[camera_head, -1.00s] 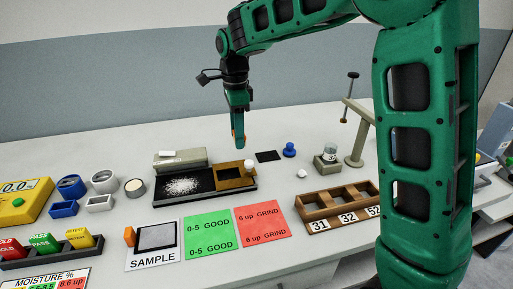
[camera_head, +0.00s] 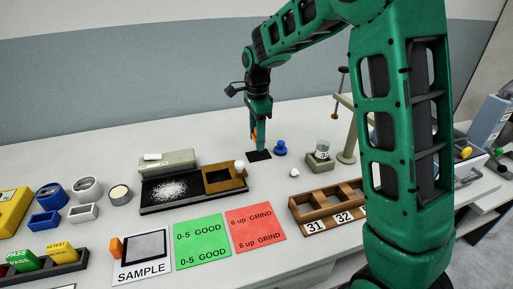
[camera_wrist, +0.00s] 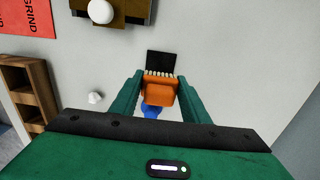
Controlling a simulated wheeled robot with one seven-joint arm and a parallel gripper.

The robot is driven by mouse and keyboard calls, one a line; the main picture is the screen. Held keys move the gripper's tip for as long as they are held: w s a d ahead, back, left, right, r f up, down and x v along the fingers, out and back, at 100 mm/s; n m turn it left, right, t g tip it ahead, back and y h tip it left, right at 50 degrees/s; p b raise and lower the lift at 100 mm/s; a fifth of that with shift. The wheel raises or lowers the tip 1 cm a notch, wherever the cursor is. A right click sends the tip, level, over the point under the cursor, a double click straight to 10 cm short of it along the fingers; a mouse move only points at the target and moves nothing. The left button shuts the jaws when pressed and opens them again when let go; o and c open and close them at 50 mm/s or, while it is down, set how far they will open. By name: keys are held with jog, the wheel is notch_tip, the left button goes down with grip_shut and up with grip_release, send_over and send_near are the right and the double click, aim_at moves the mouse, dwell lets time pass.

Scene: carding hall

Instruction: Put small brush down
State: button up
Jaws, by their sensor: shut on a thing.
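My gripper (camera_head: 257,140) is shut on the small brush, whose orange body (camera_wrist: 159,92) and pale bristles show between the fingers in the wrist view. In the head view only a sliver of orange (camera_head: 254,136) shows at the fingertips. The brush is over or beside a small black square mat (camera_head: 258,155) on the table. In the wrist view the bristles overlap the near edge of the mat (camera_wrist: 161,63). I cannot tell whether the brush touches the mat.
A blue knobbed piece (camera_head: 281,148) stands just right of the mat. A black tray (camera_head: 150,205) with white fibre and a wooden frame lies to the left. A grey block with a glass jar (camera_head: 320,160) and a wooden compartment rack (camera_head: 325,204) are to the right.

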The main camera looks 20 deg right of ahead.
aim_at(258, 155)
jog(key=shift+d+f, duration=0.15)
jog(key=shift+f, duration=1.95)
jog(key=shift+f, duration=0.25)
